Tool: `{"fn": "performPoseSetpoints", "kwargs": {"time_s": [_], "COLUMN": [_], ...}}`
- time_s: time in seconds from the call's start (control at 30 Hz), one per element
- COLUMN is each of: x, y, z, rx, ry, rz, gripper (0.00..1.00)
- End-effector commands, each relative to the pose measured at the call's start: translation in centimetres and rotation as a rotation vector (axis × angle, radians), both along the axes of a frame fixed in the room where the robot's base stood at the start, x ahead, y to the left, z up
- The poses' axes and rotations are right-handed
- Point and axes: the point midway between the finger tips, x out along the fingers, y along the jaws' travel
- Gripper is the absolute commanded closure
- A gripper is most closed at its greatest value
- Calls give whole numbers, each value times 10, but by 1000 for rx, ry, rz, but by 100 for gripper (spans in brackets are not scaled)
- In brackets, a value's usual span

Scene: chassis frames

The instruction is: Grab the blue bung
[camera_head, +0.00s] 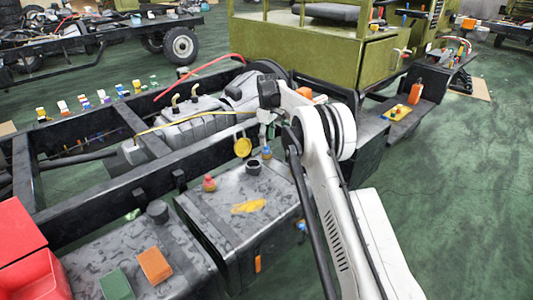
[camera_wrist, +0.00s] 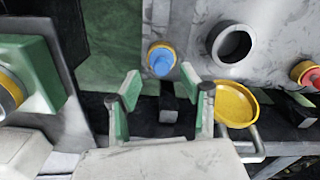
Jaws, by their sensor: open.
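The blue bung (camera_wrist: 162,62) has a yellow-orange collar and sits on the grey tank face in the wrist view. It also shows in the head view (camera_head: 266,153), on top of the tank (camera_head: 225,215) near its back edge. My gripper (camera_wrist: 168,90) is open, with its two green-padded fingers spread and nothing between them. The bung appears just beyond the fingertips, between their lines. In the head view my gripper (camera_head: 267,118) hangs just above and behind the bung, partly covered by my arm.
A yellow cap (camera_wrist: 235,104) hangs close to the right finger. Beside the bung is an open filler neck (camera_wrist: 232,44). A red bung (camera_wrist: 307,74) stands farther right. Dark chassis rails (camera_head: 105,188) run behind the tank. A red bin (camera_head: 30,275) stands at the lower left.

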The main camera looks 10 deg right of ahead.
Motion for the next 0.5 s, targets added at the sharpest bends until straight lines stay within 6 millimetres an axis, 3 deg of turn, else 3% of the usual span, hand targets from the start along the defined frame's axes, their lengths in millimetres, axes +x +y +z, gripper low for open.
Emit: {"fn": "performPoseSetpoints", "kwargs": {"time_s": [0.3, 0.5], "x": [-1, -1], "y": [2, 2], "z": [-41, -50], "rx": [0, 0], "ry": [0, 0], "rz": [0, 0], "gripper": [59, 59]}}
